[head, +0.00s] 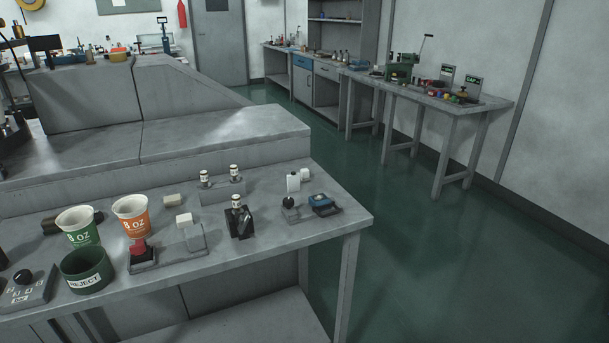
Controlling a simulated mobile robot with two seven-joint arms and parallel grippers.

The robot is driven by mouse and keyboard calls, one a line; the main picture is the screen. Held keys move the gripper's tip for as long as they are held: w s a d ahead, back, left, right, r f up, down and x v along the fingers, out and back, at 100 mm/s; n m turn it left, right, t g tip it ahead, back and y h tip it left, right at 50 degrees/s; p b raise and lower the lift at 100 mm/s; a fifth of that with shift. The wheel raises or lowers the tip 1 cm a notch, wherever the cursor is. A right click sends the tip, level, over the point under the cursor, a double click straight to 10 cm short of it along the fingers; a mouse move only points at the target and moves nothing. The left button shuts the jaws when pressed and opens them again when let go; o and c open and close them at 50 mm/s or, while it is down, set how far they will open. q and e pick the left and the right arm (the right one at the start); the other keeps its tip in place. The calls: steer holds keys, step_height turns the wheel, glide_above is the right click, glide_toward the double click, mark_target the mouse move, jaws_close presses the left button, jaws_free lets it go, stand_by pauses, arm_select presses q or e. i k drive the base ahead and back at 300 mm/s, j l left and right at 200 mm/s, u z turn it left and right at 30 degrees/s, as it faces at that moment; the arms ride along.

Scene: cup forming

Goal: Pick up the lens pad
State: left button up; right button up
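I cannot tell for certain which item is the lens pad. Several small pale pieces lie on the grey workbench (330,232) in the head view. Another pale block (184,219) sits on top of a grey stand (190,238). At the right, a small white bottle-like piece (293,183) stands beside a white cube (305,175). Neither of my grippers is in view, and nothing is seen touching these pieces.
A green cup (80,228), an orange cup (132,216) and a dark green REJECT bin (86,274) stand at the left. Small vials stand on a grey block (222,193) and a black holder (240,222). A blue device (322,204) lies near the right edge.

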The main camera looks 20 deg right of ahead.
mark_target(304, 173)
steer(key=l+u, duration=0.2)
steer(key=l, duration=0.35)
steer(key=l+u, duration=0.2)
steer(key=l, duration=0.3)
steer(key=l+u, duration=0.2)
steer(key=l, duration=0.35)
steer(key=k+l+u, duration=0.2)
steer(key=l, duration=0.3)
